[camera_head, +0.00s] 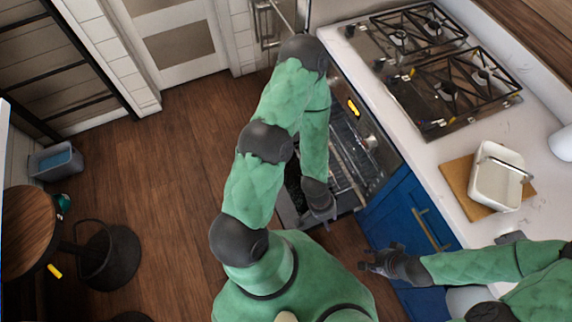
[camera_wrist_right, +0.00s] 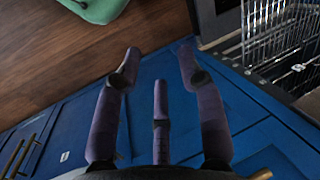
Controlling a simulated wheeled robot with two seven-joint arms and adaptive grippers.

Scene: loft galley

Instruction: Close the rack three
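The oven (camera_head: 372,142) under the cooktop is open at the front. Wire racks (camera_head: 347,160) show inside it, partly hidden by my left arm; I cannot tell which is rack three. Wire rack bars (camera_wrist_right: 280,30) also show at the top right of the right wrist view. My left gripper (camera_head: 325,212) points down at the front of the oven, by the racks. Its fingers are too small to tell open from shut, or whether they touch a rack. My right gripper (camera_head: 370,262) is open and empty in front of the blue cabinet (camera_head: 408,212). Its spread fingers (camera_wrist_right: 160,75) show in the wrist view.
A gas cooktop (camera_head: 440,75) and a white container on a wooden board (camera_head: 457,185) stand on the counter. A round wooden table (camera_head: 27,230), a black stool (camera_head: 105,255) and a grey bin (camera_head: 55,162) are at the left. The wooden floor between is clear.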

